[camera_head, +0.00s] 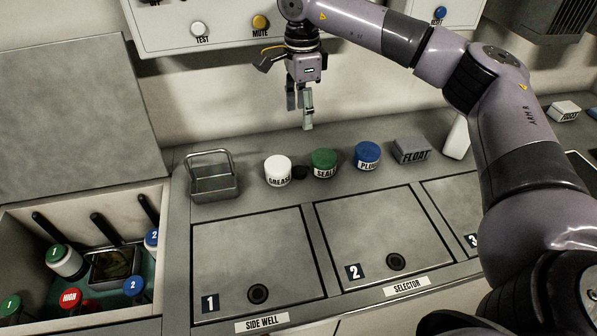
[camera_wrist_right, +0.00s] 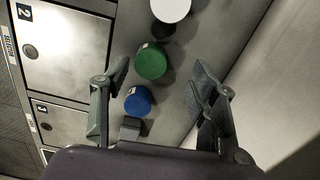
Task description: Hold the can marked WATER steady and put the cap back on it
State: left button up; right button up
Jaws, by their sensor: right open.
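No can with a readable WATER mark shows in either view. My right gripper (camera_head: 299,115) is open and empty, pointing down above the back counter, behind the row of lidded cans. In the right wrist view its fingers (camera_wrist_right: 160,68) stand apart, with the green SEALS can (camera_wrist_right: 151,61) and a blue-topped can (camera_wrist_right: 138,101) beyond them. A small dark round thing (camera_head: 300,172) lies between the GREASE and SEALS cans; I cannot tell if it is a cap. A white upright object (camera_head: 457,138) is partly hidden behind my right arm. My left gripper is not in view.
The white GREASE can (camera_head: 277,171), green SEALS can (camera_head: 324,163), blue PLUGS can (camera_head: 367,155) and grey FLOAT block (camera_head: 411,150) line the counter. A wire-handled caddy (camera_head: 213,178) stands left. An open well (camera_head: 155,248) at lower left holds several capped cans.

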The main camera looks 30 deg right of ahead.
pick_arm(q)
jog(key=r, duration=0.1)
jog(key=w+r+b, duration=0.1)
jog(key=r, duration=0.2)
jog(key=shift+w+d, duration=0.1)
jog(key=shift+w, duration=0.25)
pick_arm(e)
send_over(299, 170)
jog(key=f, duration=1.2)
jog(key=shift+d+f, duration=0.15)
jog(key=shift+d, duration=0.1)
jog(key=shift+f, duration=0.15)
jog(key=f, duration=0.2)
jog(key=f+b, duration=0.1)
jog(key=f, duration=0.1)
jog(key=shift+a+f, duration=0.2)
jog(key=shift+f, duration=0.25)
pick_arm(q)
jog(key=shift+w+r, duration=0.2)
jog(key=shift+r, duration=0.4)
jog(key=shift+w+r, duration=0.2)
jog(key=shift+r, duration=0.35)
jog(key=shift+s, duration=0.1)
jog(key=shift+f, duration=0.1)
pick_arm(e)
jog(key=c, duration=0.8)
